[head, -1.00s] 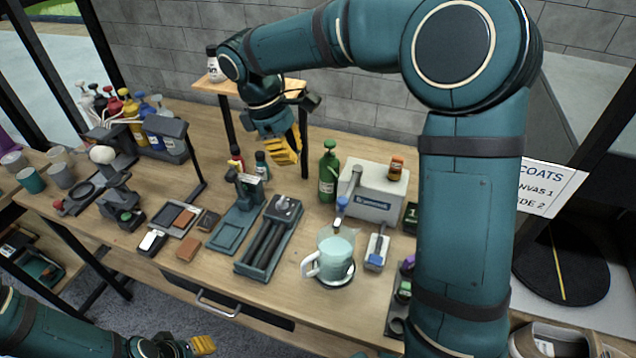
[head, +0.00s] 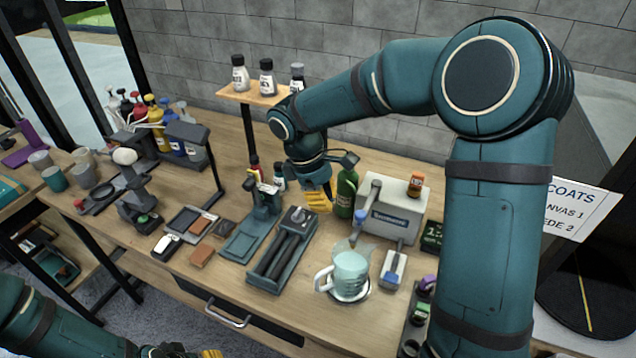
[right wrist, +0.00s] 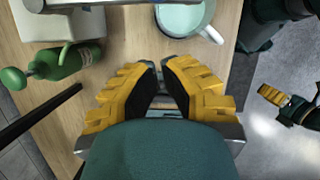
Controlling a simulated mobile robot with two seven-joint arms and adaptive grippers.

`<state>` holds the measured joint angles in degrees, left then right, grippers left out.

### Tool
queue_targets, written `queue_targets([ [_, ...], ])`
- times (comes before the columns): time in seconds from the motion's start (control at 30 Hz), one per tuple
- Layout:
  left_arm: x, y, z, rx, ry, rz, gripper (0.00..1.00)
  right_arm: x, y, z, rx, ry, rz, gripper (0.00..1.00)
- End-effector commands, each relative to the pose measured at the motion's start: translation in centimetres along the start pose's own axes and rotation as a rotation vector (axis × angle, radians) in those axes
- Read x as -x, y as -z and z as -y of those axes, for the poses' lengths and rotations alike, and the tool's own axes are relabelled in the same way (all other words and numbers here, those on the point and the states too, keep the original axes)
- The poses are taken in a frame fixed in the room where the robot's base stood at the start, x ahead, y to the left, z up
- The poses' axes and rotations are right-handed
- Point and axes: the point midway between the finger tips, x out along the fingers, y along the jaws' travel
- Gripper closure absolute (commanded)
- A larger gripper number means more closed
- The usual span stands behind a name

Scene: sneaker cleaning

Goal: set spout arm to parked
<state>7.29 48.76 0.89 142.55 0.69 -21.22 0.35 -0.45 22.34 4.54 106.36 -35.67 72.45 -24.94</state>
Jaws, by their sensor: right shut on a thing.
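The white dispenser (head: 395,215) stands at the back right of the bench. The pitcher also shows in the right wrist view (right wrist: 182,18). My right gripper (head: 320,208) is left of the spout arm, apart from it, in front of the green bottle (head: 346,192). In the right wrist view its yellow fingers (right wrist: 163,85) are close together on something I cannot make out. My left gripper (head: 210,354) shows only partly at the bottom edge.
A roller tray (head: 262,278) lies left of the pitcher. A raised shelf (head: 250,98) with bottles stands behind. Bare wood shows along the front edge.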

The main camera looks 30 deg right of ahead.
Motion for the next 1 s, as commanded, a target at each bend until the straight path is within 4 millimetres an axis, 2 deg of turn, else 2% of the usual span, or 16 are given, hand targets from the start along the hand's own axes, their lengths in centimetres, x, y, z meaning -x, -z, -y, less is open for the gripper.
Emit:
queue_targets([
  [0.1,-0.2,-0.1,0.1,-0.001,0.000,0.002,0.56,-1.0,-1.6,-0.1,-0.003,0.000,0.000,1.00],
  [0.3,-0.3,-0.2,0.1,-0.001,0.000,0.003,0.56,-1.8,-3.2,0.0,-0.002,0.000,-0.001,1.00],
  [1.0,-0.1,-0.1,0.1,0.000,0.000,0.002,0.56,-2.1,-4.2,0.2,0.040,-0.014,0.001,1.00],
])
